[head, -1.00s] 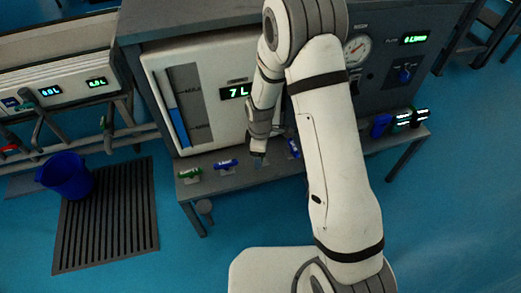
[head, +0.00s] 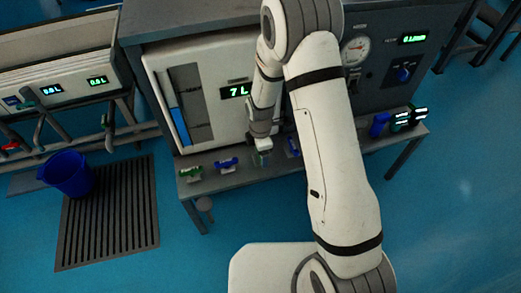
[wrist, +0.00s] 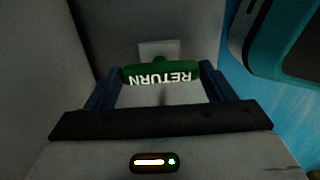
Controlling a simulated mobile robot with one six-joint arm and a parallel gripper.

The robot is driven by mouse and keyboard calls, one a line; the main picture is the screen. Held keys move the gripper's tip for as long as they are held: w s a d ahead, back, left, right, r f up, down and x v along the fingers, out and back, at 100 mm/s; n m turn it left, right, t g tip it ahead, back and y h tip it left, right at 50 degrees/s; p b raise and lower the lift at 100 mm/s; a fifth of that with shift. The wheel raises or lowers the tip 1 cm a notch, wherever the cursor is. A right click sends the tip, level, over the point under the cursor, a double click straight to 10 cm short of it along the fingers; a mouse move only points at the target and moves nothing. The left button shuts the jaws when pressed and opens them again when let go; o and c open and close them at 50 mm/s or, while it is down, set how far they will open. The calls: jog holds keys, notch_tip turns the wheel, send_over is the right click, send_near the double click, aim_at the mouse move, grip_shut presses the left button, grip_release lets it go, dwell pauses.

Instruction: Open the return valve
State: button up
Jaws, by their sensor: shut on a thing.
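The return valve's green handle (wrist: 160,74), marked RETURN in white, lies crosswise in the wrist view. The lettering is upside down there. My gripper (wrist: 162,80) has one blue finger at each end of the handle and is shut on it. In the head view my gripper (head: 263,151) is low in front of the white panel, over the shelf with the valves. The return handle is mostly hidden by my gripper there.
A green-handled valve (head: 190,173) and a blue-handled valve (head: 227,164) stand left of my gripper on the shelf (head: 215,182). Another blue handle (head: 293,146) is close on its right. The tank display (head: 236,91) reads 7 L. A blue bucket (head: 66,175) stands at the left.

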jog(key=shift+w, duration=0.1)
jog(key=o, duration=1)
notch_tip(320, 180, up, 8)
jog(key=p, duration=0.2)
jog(key=shift+f+p, duration=0.1)
jog(key=shift+p, duration=0.2)
